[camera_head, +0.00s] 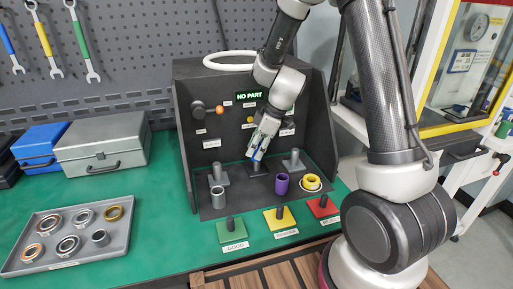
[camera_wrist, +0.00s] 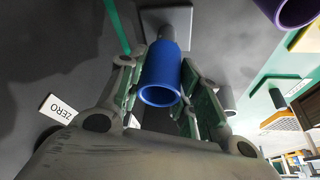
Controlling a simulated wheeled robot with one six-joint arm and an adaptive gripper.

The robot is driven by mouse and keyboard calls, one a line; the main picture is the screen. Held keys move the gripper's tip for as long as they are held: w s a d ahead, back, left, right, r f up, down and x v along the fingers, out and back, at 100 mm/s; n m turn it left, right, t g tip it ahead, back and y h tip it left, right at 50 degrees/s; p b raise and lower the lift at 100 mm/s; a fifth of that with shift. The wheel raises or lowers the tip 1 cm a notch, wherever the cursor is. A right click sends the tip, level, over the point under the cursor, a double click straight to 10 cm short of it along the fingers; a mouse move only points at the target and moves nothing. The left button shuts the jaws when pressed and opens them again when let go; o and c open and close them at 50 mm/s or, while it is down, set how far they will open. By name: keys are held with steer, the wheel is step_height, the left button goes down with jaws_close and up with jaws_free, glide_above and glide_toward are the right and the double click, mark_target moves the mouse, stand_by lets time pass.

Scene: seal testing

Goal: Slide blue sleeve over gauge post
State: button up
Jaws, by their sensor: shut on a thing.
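The blue sleeve (camera_wrist: 161,78) is held between the fingers of my gripper (camera_wrist: 163,92) in the wrist view, its open end facing the camera. Only a little of the sleeve (camera_head: 258,155) shows below my gripper (camera_head: 262,142) in the head view. A grey post (camera_wrist: 167,33) on a square base plate (camera_wrist: 150,17) appears at the sleeve's far end, in line with it. I cannot tell whether the post's tip is inside the sleeve. In the head view the dark base plate (camera_head: 257,171) lies under my gripper, its post mostly hidden.
Grey posts on bases stand left (camera_head: 218,173) and right (camera_head: 294,161) of my gripper. A purple sleeve (camera_head: 281,184), grey sleeve (camera_head: 221,201) and yellow ring (camera_head: 312,182) stand in front. The dark panel (camera_head: 205,100) rises behind. A tray of rings (camera_head: 40,262) lies left.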

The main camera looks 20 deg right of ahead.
steer(key=shift+f, duration=0.15)
steer(key=shift+f, duration=0.7)
steer(key=shift+f, duration=0.1)
steer(key=shift+f, duration=0.5)
steer(key=shift+f, duration=0.75)
stand_by(1.1)
steer(key=o, duration=1.2)
steer(key=shift+o, duration=0.2)
step_height(320, 180, up, 9)
steer(key=shift+f, duration=0.1)
